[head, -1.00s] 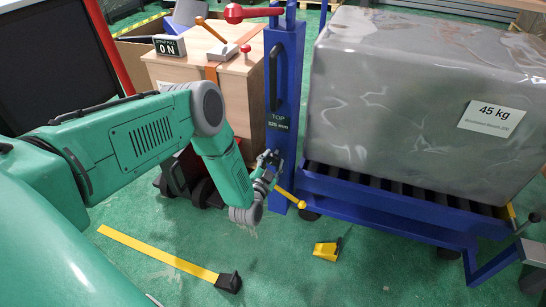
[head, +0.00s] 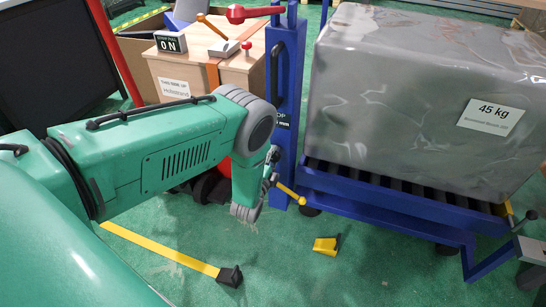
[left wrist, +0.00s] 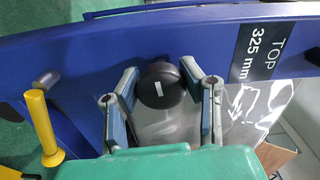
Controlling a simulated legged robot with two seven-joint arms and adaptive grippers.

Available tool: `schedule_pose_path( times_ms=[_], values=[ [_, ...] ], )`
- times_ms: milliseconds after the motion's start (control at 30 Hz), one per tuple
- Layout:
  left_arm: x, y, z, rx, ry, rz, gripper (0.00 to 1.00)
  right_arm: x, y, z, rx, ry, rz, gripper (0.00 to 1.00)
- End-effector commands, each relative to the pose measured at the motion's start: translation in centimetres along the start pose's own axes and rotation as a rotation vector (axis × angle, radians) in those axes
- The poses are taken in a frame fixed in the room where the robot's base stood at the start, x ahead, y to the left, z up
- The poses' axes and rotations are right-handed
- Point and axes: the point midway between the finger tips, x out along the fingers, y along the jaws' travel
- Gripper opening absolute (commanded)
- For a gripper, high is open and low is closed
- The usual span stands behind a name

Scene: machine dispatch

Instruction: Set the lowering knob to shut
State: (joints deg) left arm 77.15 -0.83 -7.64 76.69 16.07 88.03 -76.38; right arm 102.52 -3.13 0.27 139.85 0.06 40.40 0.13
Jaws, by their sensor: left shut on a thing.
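The lowering knob (left wrist: 160,85) is round and black, with a short white mark that stands nearly upright in the left wrist view. It sits on the blue mast (head: 290,90) of the lift. My left gripper (left wrist: 163,75) has its fingers on either side of the knob and is shut on it. In the head view my left gripper (head: 271,168) is at the mast, partly behind my arm, and the knob is hidden there. My right gripper is not in view.
A yellow lever (head: 290,194) sticks out near the mast's foot; it also shows in the left wrist view (left wrist: 42,125). A wrapped 45 kg load (head: 400,100) stands on the blue roller platform (head: 385,208). A yellow wedge (head: 326,246) lies on the green floor. A wooden crate (head: 190,80) stands behind.

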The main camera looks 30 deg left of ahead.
Motion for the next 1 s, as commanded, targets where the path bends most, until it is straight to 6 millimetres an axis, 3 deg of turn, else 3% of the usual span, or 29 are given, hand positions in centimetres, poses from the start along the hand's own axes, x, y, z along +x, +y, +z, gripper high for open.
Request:
schedule_pose_path(
  times_ms=[300, 833, 867, 900, 1000],
  values=[
    [-0.44, 0.62, -0.33, 0.111, 0.006, 0.016, 0.06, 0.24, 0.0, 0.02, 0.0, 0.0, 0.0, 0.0],
    [-0.57, 0.82, -0.38, 0.133, 0.007, 0.021, 0.06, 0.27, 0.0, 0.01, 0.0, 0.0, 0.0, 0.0],
    [-0.57, 0.83, -0.39, 0.133, 0.008, 0.021, 0.42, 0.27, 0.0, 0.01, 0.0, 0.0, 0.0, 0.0],
    [-0.57, 0.83, -0.39, 0.132, 0.008, 0.021, 0.56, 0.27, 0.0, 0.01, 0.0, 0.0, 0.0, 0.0],
    [-0.43, 0.62, -0.3, 0.132, 0.006, 0.016, 0.58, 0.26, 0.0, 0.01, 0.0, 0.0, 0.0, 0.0]
  ],
)
